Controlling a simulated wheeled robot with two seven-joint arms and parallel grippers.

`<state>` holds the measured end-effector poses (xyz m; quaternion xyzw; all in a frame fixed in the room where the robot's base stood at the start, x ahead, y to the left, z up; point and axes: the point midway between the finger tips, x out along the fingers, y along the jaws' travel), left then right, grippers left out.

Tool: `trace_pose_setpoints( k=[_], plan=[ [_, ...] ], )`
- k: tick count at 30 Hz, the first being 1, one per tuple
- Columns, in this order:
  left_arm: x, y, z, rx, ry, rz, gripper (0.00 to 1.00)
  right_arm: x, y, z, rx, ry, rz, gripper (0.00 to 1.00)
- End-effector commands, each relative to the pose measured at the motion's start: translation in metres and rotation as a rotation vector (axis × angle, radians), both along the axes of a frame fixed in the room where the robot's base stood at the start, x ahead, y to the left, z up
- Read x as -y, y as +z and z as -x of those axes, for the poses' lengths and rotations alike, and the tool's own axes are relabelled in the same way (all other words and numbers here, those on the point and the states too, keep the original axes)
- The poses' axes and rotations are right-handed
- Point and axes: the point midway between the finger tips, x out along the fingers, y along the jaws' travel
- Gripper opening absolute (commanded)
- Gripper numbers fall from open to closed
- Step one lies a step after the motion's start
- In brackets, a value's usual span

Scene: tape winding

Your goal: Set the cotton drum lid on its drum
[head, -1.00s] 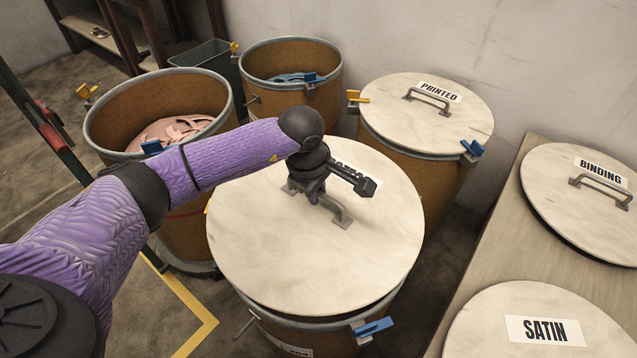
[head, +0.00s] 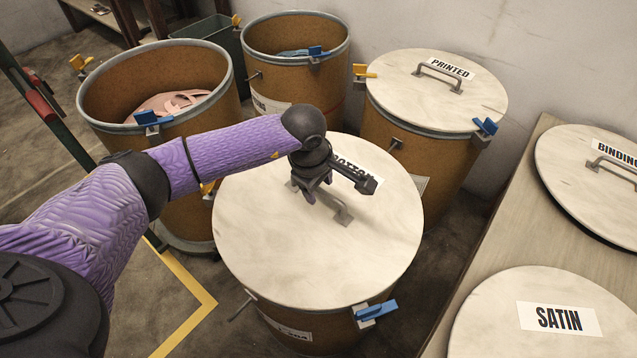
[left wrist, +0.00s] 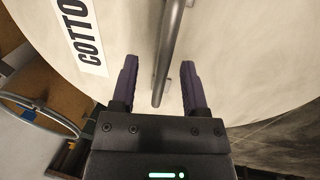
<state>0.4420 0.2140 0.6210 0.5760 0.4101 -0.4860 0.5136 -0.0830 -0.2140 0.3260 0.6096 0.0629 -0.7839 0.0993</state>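The cotton drum lid (head: 290,260) is a round pale disc with a bar handle (head: 342,214) and a partly hidden "COTTON" label. It lies about level on top of the brown cotton drum (head: 335,335), its near edge close against the drum's top. The far rim is hidden under the lid. My left gripper (head: 312,192) is over the lid at its handle. In the left wrist view, the fingers of my left gripper (left wrist: 159,75) are apart, one on each side of the handle (left wrist: 169,45), with gaps showing. My right gripper is out of view.
A blue latch (head: 376,311) sticks out at the cotton drum's near right. Two open drums stand behind, one with pink scraps (head: 172,104). The printed drum lid (head: 430,100) is on its drum. The satin lid (head: 500,345) and binding lid (head: 570,175) lie on the table (head: 490,255).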

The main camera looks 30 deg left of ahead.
Motion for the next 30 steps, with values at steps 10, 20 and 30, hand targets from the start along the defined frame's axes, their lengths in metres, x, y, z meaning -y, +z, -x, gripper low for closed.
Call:
trace_pose_setpoints(
  k=[10, 20, 30],
  plan=[
    [-0.002, 0.045, 0.007, 0.006, -0.001, -0.002, 0.58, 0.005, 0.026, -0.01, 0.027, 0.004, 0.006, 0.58],
    [-0.003, 0.098, 0.019, 0.001, -0.001, -0.001, 0.58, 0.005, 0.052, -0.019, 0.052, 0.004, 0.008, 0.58],
    [-0.003, 0.097, 0.019, -0.001, 0.0, 0.0, 0.58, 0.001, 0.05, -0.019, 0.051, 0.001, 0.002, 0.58]
  ],
)
